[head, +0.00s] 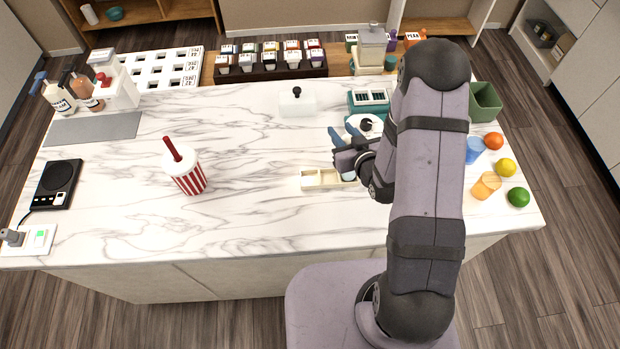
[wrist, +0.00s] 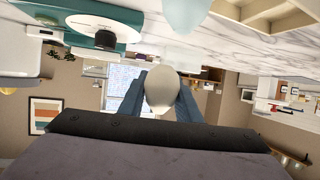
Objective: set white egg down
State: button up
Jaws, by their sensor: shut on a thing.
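In the wrist view, the white egg (wrist: 162,88) is between the two blue fingers of my gripper (wrist: 160,100), which is shut on it. In the head view, my gripper (head: 345,137) is above the right part of the counter, behind a pale wooden tray with compartments (head: 312,180). The tray also shows at the upper right of the wrist view (wrist: 262,14). A pale bluish rounded object (wrist: 185,14) is near the tray; it also shows at the tray's right end in the head view (head: 348,177).
A teal device (head: 362,98) with a white round top and black knob stands just behind my gripper. A striped cup (head: 190,180) with a straw stands left. Fruit, including a lemon (head: 506,167), and a blue cup (head: 474,150) are right. The marble counter is clear between cup and tray.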

jog(key=s+a+n+y, duration=0.2)
jog(key=s+a, duration=0.3)
jog(key=a, duration=0.1)
notch_tip(320, 180, up, 3)
send_over(304, 166)
jog(key=s, duration=0.2)
jog(key=shift+a+f, duration=0.1)
jog(key=shift+g, duration=0.3)
jog(key=shift+f+b, duration=0.95)
jog(key=shift+f, duration=4.05)
jog(key=shift+f, duration=0.1)
